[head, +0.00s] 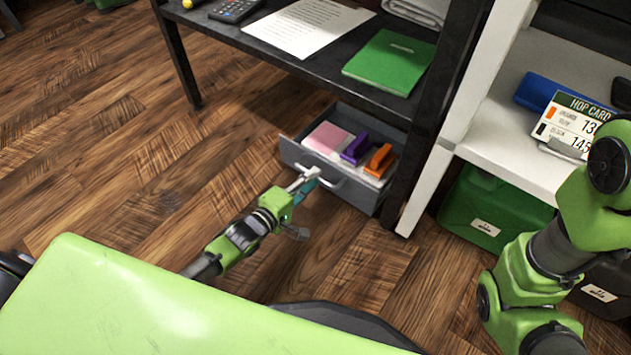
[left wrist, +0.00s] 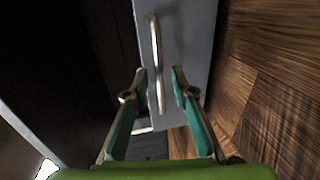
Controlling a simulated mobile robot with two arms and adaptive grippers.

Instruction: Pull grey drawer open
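The grey drawer (head: 354,192) under the black desk is out of its housing, with its inside showing in the head view. Its grey front also shows in the left wrist view (left wrist: 184,40). A curved metal handle (left wrist: 157,65) is on that front. My left gripper (head: 312,178) is at the handle. In the left wrist view its two teal-padded fingers (left wrist: 160,86) are apart, one on each side of the handle, with gaps visible between. My right arm shows at the right of the head view, but its gripper is out of frame.
In the drawer lie a pink pad (head: 327,137), a purple item (head: 356,149) and an orange item (head: 380,160). The black desk (head: 300,68) is above; its leg (head: 428,125) stands right of the drawer. Wooden floor left is clear.

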